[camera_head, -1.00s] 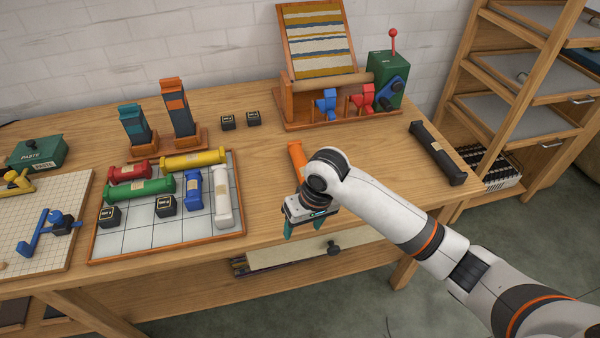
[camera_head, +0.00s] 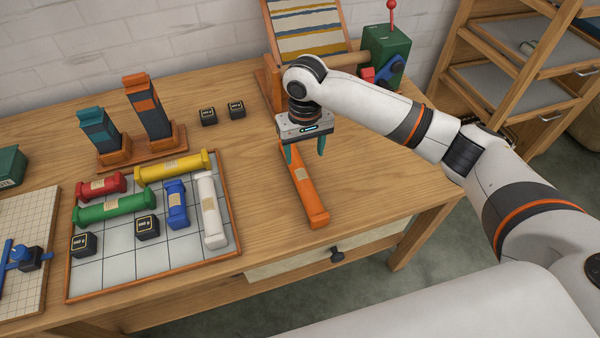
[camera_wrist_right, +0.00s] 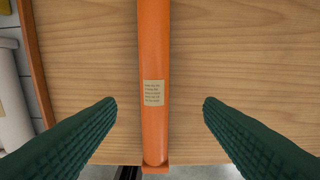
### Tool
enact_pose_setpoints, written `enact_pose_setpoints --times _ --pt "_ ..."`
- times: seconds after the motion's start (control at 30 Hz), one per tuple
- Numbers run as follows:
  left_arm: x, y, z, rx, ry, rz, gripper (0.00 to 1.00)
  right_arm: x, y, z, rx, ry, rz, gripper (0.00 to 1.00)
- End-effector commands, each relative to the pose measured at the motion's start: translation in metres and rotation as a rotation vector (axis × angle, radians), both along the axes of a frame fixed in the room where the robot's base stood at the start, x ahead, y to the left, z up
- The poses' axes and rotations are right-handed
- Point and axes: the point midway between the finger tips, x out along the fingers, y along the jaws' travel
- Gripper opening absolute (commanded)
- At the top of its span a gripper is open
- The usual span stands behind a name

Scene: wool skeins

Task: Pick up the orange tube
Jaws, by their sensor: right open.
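The orange tube (camera_head: 305,189) lies on the wooden table, right of the gridded tray, its near end close to the front edge. My right gripper (camera_head: 304,152) is open above the tube's far part, with a green finger on either side of it as seen from the head. In the right wrist view the orange tube (camera_wrist_right: 154,60) runs up the picture between the two open fingers (camera_wrist_right: 158,108), with clear gaps on both sides. A pale label shows on the tube. The tube's far end is hidden by my gripper in the head view. My left gripper is not in view.
The gridded tray (camera_head: 105,277) holds red, green, yellow, blue and white tubes and black blocks. A loom (camera_head: 300,35) and a green box (camera_head: 385,50) stand behind my right arm. Table right of the orange tube (camera_head: 365,185) is clear.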

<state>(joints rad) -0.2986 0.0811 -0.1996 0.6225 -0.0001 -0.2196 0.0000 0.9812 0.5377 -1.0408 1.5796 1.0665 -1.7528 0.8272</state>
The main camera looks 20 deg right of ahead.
Motion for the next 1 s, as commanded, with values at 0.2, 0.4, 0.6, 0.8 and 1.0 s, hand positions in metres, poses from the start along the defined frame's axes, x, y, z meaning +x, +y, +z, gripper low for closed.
enact_pose_setpoints --times 0.2,0.4,0.6,0.8,1.0 --pt "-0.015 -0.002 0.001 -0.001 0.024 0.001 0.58 0.0 0.0 -0.028 0.001 -0.001 0.0 0.62" --pt "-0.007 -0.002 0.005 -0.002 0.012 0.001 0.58 -0.002 0.004 -0.044 0.0 0.001 0.002 0.62" --pt "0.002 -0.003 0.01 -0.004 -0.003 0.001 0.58 -0.004 0.008 -0.074 0.001 0.0 0.001 0.62" --pt "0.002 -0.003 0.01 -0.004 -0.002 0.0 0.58 -0.004 0.008 -0.083 0.0 -0.003 0.002 0.62" --pt "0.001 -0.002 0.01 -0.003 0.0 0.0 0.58 -0.004 0.008 -0.083 0.001 -0.003 0.002 0.52"
